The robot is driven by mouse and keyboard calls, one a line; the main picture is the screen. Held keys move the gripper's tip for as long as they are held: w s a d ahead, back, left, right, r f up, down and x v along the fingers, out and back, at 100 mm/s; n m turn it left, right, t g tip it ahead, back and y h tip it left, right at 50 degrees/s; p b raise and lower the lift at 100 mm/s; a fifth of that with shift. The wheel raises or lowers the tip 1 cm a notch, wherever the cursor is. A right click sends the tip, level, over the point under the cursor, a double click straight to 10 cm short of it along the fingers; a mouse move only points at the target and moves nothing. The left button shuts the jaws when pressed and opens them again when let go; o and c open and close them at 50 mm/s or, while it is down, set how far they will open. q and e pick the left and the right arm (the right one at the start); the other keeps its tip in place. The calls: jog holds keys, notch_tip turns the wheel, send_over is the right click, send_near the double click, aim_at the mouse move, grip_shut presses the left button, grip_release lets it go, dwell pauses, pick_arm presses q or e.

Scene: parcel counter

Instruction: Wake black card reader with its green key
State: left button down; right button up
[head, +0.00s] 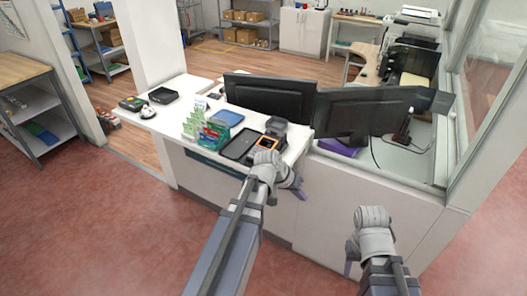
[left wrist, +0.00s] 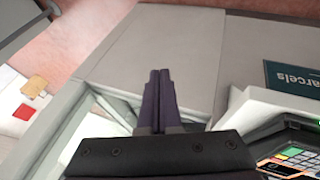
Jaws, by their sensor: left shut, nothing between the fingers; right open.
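A dark card reader (head: 267,143) with an orange screen stands on the counter near its front edge, just beyond my left wrist in the head view. In the left wrist view its keypad (left wrist: 294,154) shows at the lower right corner, with pale and green keys; it is cut off by the frame edge. My left gripper (head: 301,193) is shut and empty, in front of the counter face and to the right of the reader. Its purple fingers (left wrist: 160,92) are together and apart from the reader. My right gripper (head: 349,268) is open and low, well away from the counter top.
A black tray (head: 241,146), a blue tray (head: 227,118) and a green card holder (head: 208,135) stand left of the reader. Two monitors (head: 268,95) stand behind it. A teal parcels sign (left wrist: 293,79) is on the counter front. Red floor in front is free.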

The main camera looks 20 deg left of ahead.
pick_arm(q)
jog(key=w+a+r+n+t+p, duration=0.2)
jog(key=a+r, duration=0.4)
jog(key=a, duration=0.3)
jog(key=w+a+r+n+t+p, duration=0.2)
jog(key=w+a+r+t, duration=0.2)
jog(key=a, duration=0.6)
notch_tip(320, 180, up, 2)
jog(key=shift+w+a+r, duration=0.2)
jog(key=shift+w+a, duration=0.1)
jog(key=shift+w, duration=0.4)
jog(key=shift+f, duration=0.15)
jog(key=f+b, duration=0.2)
jog(key=w+f+b, duration=0.1)
jog(key=f+b, duration=0.2)
jog(key=w+f+b, duration=0.1)
jog(key=f+b, duration=0.2)
jog(key=shift+d+f, duration=0.15)
jog(key=shift+f, duration=0.1)
jog(key=shift+f+b, duration=0.3)
jog(key=shift+b, duration=0.15)
